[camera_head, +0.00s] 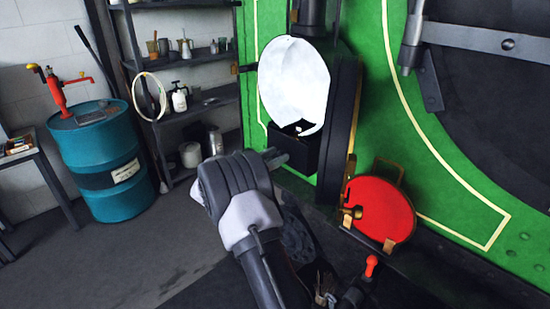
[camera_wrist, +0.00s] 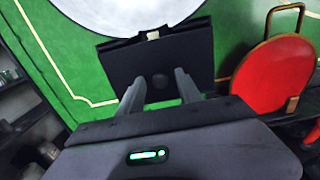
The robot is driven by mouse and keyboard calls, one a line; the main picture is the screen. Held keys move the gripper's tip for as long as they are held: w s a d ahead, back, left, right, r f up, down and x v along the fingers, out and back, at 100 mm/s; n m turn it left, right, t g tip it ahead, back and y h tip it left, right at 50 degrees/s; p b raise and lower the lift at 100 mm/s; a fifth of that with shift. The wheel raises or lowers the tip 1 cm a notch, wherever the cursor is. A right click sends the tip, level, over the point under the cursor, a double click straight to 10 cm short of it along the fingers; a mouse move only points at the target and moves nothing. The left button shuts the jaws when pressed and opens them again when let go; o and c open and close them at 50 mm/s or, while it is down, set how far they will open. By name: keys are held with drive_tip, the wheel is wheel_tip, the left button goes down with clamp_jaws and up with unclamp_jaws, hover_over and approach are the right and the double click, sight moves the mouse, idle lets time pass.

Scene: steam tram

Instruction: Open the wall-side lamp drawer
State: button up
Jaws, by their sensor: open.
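A lamp with a large round white face (camera_head: 293,80) is mounted on the green tram front. Its lower rim also shows in the wrist view (camera_wrist: 125,12). Below the face is a black box-like drawer (camera_head: 298,153); in the wrist view its dark front (camera_wrist: 125,62) has a round dark knob (camera_wrist: 160,81). A small pale piece shows at its top edge. How far the drawer stands out is unclear. My gripper (camera_head: 275,157) is open in front of the drawer. In the wrist view, its fingers (camera_wrist: 161,84) appear on either side of the knob; contact is not visible.
A red disc in a brass frame (camera_head: 380,208) leans against the tram, right of the drawer. A teal barrel with a red pump (camera_head: 105,170) and a dark shelf unit (camera_head: 200,98) with cans and bottles stand at left. Grey floor between barrel and arm is clear.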

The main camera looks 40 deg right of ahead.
clamp_jaws()
idle(1.4)
